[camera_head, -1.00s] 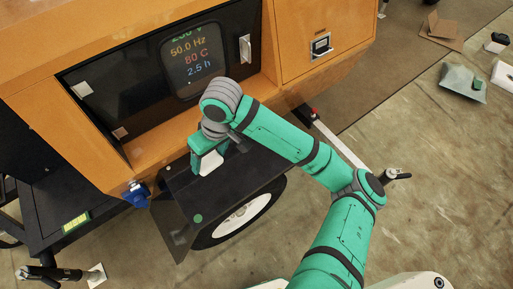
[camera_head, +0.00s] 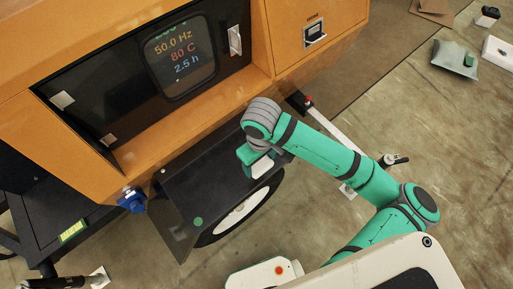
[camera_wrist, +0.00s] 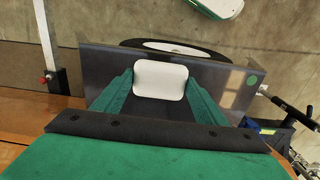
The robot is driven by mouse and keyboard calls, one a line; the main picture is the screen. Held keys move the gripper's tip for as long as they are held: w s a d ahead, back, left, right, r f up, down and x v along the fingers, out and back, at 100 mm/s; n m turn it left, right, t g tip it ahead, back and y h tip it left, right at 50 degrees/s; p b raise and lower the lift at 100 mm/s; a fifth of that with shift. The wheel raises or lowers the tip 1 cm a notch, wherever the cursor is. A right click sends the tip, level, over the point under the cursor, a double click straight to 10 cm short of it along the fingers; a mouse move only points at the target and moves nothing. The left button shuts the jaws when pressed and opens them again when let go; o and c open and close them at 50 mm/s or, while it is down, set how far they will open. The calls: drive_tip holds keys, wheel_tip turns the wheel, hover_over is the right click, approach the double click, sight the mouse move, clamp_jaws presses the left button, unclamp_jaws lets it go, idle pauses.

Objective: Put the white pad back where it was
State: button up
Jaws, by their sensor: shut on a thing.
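The white pad (camera_wrist: 160,80) is a rounded white block between the two green fingers of my gripper (camera_wrist: 160,84) in the wrist view. In the head view, the white pad (camera_head: 262,167) shows as a small pale patch under my gripper (camera_head: 258,162). My gripper is shut on it, over the dark fender (camera_head: 190,192) above the wheel. I cannot tell whether the pad touches the fender. The fingers hide its sides.
The orange cabinet (camera_head: 330,40) has a recessed black panel with a display (camera_head: 180,55) and pale tabs (camera_head: 62,99). A blue connector (camera_head: 131,201) is at the fender's left. A white bar with a red knob (camera_head: 308,101) lies to the right.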

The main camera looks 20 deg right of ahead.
drive_tip(key=w+f, duration=0.2)
drive_tip(key=w, duration=0.1)
drive_tip(key=w+d+f, duration=0.1)
drive_tip(key=w+f, duration=0.2)
drive_tip(key=w+d+f, duration=0.1)
drive_tip(key=w+f, duration=0.2)
drive_tip(key=shift+w+d, duration=0.15)
drive_tip(key=shift+w, duration=0.1)
drive_tip(key=shift+w+f, duration=0.15)
drive_tip(key=shift+f, duration=0.15)
wheel_tip(320, 180, down, 3)
drive_tip(key=shift+r, duration=0.2)
drive_tip(key=o, duration=1.4)
drive_tip(key=shift+r, duration=0.1)
